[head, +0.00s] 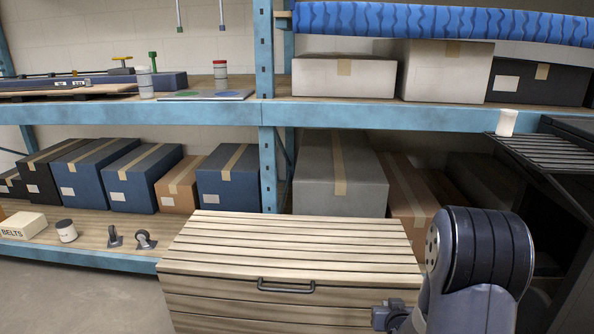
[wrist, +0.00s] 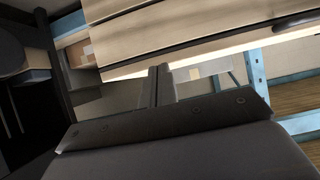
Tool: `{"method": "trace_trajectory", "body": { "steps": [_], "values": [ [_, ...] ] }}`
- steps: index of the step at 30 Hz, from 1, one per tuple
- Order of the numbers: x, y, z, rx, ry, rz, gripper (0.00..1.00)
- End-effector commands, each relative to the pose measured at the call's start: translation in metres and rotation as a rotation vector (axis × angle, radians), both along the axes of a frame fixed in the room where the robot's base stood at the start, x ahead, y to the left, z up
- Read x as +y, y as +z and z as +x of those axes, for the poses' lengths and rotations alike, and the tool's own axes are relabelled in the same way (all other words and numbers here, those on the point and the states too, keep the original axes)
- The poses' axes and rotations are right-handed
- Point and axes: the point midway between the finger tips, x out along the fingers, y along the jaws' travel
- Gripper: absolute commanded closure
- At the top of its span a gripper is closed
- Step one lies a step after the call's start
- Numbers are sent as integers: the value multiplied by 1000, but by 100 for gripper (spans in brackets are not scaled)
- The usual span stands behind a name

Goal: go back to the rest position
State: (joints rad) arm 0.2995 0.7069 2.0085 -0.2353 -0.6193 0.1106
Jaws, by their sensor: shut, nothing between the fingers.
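My gripper (wrist: 160,86) shows in the wrist view with its two dark fingers together and nothing between them. Beyond the fingertips in that view is the slatted wooden chest (wrist: 190,30), with its dark handle at the top right. In the head view my grey arm rises at the lower right, in front of the chest's right end. My fingertips cannot be made out clearly in the head view.
The slatted wooden chest (head: 290,243) is closed, in front of the blue shelving (head: 200,113). Boxes line both shelf levels. A black rack (head: 545,160) with a white cup (head: 506,122) on it stands at the right. Bare floor (head: 80,300) shows at the lower left.

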Motion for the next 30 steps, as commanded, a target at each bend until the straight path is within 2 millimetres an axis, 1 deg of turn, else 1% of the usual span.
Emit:
{"method": "trace_trajectory", "body": {
  "steps": [5, 8, 15, 21, 24, 30],
  "values": [
    [-2, 4, 12, -3, 1, -1, 100],
    [-3, 9, 26, -4, 1, -1, 100],
    [-9, 23, 66, -4, 3, -1, 100],
    [-13, 32, 92, -2, 1, -1, 100],
    [-15, 19, 90, 9, -1, 2, 100],
    [-17, 12, 88, 14, 1, 2, 100]
  ]
}}
